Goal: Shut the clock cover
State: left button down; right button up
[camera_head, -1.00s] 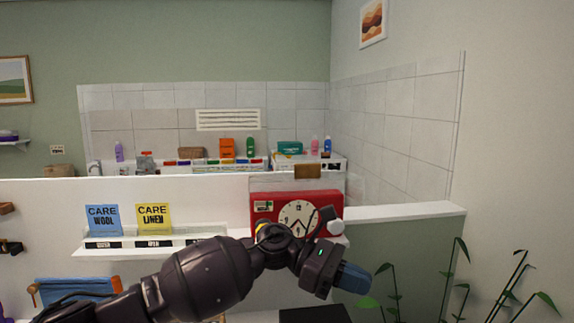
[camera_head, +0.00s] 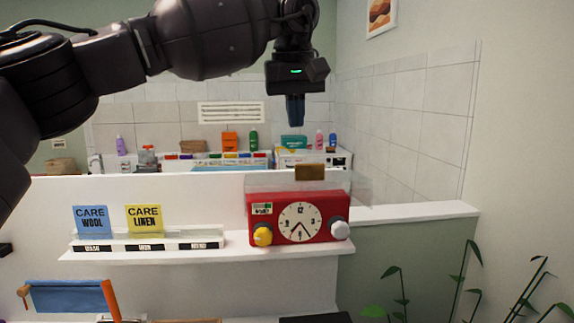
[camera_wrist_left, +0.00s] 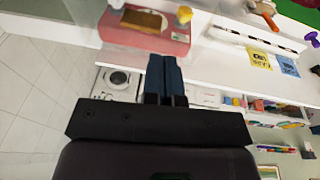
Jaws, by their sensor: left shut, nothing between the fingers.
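The red clock (camera_head: 265,209) stands at the right end of the white shelf, with a white dial, a yellow knob on its left and a grey knob on its right. Its clear cover (camera_head: 262,182) stands raised above the clock's top, with a brown tab (camera_head: 310,172) at its upper edge. The wrist view shows the red clock body (camera_wrist_left: 118,38) and the brown tab (camera_wrist_left: 142,20) from above. My left gripper (camera_head: 295,122) is shut and empty, pointing down above the tab and apart from it. Its blue fingers (camera_wrist_left: 165,75) are together. My right gripper is not in view.
Blue (camera_head: 90,219) and yellow (camera_head: 145,218) care cards stand on the white shelf (camera_head: 150,252), left of the clock. Bottles and boxes stand on a counter behind the low wall. A plant (camera_head: 470,275) is at lower right. Space above the clock is free.

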pick_arm(q)
notch_tip(320, 180, up, 3)
jog(key=a+y, duration=0.1)
jog(key=a, duration=0.1)
send_near(286, 181)
jog(key=shift+t, duration=0.4)
jog(key=p+x, duration=0.1)
jog(key=x, duration=0.4)
jog(key=shift+a+f, duration=0.2)
jog(key=shift+f, duration=0.8)
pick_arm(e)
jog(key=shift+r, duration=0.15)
pick_arm(q)
jog(key=shift+s, duration=0.1)
jog(key=shift+d+f, duration=0.1)
jog(key=shift+d, duration=0.05)
